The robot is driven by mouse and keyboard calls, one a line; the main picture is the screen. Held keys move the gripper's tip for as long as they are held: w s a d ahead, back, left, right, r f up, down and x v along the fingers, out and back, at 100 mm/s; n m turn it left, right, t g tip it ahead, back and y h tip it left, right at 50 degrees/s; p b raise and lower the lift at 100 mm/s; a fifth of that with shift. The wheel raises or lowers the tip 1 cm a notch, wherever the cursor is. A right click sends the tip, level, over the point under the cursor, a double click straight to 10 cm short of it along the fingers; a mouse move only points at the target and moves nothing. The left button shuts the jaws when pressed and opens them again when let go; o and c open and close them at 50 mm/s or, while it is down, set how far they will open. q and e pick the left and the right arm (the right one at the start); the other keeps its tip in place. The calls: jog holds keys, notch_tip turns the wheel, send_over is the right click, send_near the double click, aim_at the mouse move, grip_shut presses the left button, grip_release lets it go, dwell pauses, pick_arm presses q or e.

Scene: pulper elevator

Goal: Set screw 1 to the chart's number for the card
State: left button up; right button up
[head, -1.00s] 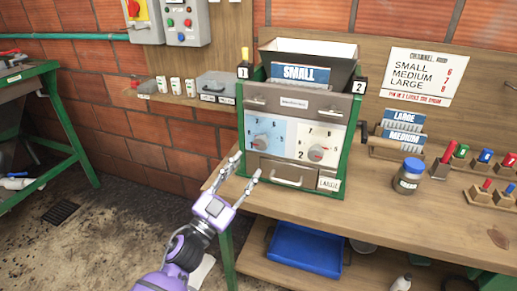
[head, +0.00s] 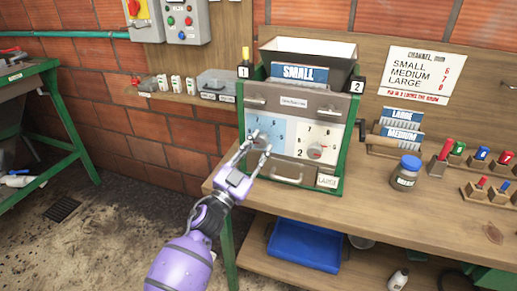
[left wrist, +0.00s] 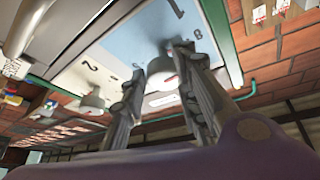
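The machine (head: 350,140) has two dials on its front. The left dial, on the blue panel (head: 276,127) under tag 1 (head: 243,72), is mostly hidden by my gripper in the head view. Its knob (left wrist: 178,62) shows in the left wrist view. The right dial's knob (head: 315,151) is on the white panel under tag 2. A blue SMALL card (head: 300,74) stands at the machine's top. My right gripper is out of view.
LARGE (head: 405,117) and MEDIUM cards stand in a rack right of the machine. A jar (head: 405,174) and coloured-handled tools in wooden blocks (head: 484,164) are on the bench. A drawer handle (head: 287,177) sits below the dials.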

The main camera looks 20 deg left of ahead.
pick_arm(q)
grip_shut()
jog(key=shift+m+p, duration=0.3)
jog(key=shift+m, duration=0.1)
jog(key=shift+d+f, duration=0.1)
jog(key=shift+f, duration=0.1)
jog(key=shift+o, duration=2.4)
grip_release()
jog(key=shift+d+r, duration=0.1)
jog(key=shift+s+a+f, duration=0.2)
jog(key=shift+s+a, duration=0.05)
jog(key=shift+s, duration=0.2)
jog(key=v, duration=1.1)
jog(key=shift+s+r, duration=0.1)
jog(key=shift+r, duration=0.05)
